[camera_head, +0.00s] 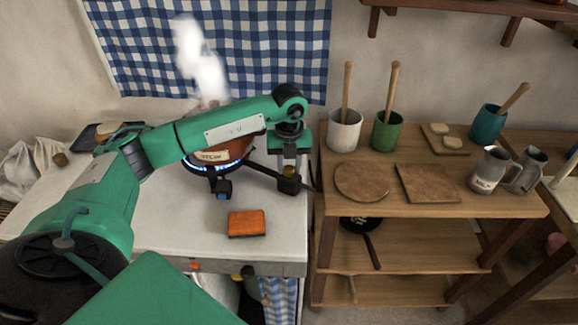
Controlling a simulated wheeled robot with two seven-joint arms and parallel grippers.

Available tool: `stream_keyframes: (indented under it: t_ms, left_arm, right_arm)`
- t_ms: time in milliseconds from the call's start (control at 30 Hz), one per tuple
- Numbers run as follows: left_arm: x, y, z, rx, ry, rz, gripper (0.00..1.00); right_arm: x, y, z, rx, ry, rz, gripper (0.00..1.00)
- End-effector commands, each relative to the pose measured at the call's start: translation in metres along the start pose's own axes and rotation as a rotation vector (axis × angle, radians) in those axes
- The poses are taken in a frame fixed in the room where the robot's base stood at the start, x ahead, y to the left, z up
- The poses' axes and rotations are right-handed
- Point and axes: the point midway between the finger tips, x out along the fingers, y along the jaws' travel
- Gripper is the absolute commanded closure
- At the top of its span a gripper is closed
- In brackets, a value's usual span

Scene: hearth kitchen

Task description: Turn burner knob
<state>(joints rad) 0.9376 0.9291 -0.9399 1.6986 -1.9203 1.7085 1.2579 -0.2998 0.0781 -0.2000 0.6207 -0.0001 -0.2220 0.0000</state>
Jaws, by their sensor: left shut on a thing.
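The burner (198,168) stands on the pale counter with a ring of blue flame lit under a brown pot (236,150). White steam rises above the pot. A dark arm runs from the burner toward a small brass-coloured burner knob (289,171) near the counter's right edge. My left arm reaches across in front of the pot and hides part of it. My left gripper (289,178) points down at the knob and is shut on it; the fingers are small and dark here, and the knob is partly hidden. My right gripper is not in view.
An orange sponge (246,223) lies on the counter (175,240) in front of the burner. A wooden shelf table (430,200) stands at the right with crocks, boards and mugs. A blue checked curtain (260,45) hangs behind the steam.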

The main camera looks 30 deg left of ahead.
Motion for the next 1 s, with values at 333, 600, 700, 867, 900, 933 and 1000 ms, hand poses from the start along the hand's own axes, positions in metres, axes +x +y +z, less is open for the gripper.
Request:
stream_keyframes:
  t_ms: [333, 600, 700, 867, 900, 933, 1000]
  left_arm:
    - [-0.0007, -0.0001, 0.0008, -0.093, -0.002, -0.001, 0.91]
    - [-0.0010, -0.0001, 0.0009, -0.101, -0.002, -0.001, 0.91]
    - [-0.0010, -0.0001, 0.0009, -0.100, -0.002, -0.001, 0.91]
    - [-0.0010, 0.0000, 0.0008, -0.100, -0.002, -0.001, 0.49]
    - [-0.0009, 0.0000, 0.0008, -0.099, -0.002, -0.001, 0.47]
    - [-0.0008, 0.0000, 0.0007, -0.099, -0.002, -0.001, 0.47]
    - [-0.0006, 0.0000, 0.0005, -0.099, -0.001, -0.001, 0.47]
  right_arm:
    - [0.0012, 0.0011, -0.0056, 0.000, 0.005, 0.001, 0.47]
    - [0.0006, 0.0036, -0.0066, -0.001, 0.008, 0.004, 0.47]
    - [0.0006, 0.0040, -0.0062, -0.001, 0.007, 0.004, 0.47]
    - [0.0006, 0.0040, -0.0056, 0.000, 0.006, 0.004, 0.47]
    - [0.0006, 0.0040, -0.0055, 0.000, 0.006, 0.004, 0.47]
    - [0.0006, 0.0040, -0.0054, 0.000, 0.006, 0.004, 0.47]
    - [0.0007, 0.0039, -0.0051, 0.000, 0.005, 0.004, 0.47]
